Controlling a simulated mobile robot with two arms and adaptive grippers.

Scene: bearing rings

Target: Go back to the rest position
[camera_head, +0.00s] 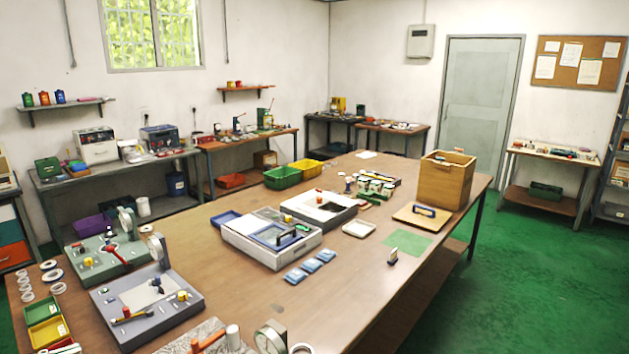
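Neither of my grippers shows in the head view, and no arm of mine can be made out. Several pale bearing rings (52,275) lie at the left end of the large brown worktable (350,285). A grey fixture board (180,322) and a green fixture board (90,272) with small tools and parts stand near them. A round dial gauge (271,337) stands at the table's near edge, with a pale ring (302,349) beside it, partly cut off by the frame.
A wooden box (446,182) stands at the table's far right. Blue packets (303,272) and a green mat (408,243) lie mid-table. Green (283,177) and yellow (306,168) bins sit at the back edge. The near right tabletop is clear, with open green floor (540,290) beyond.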

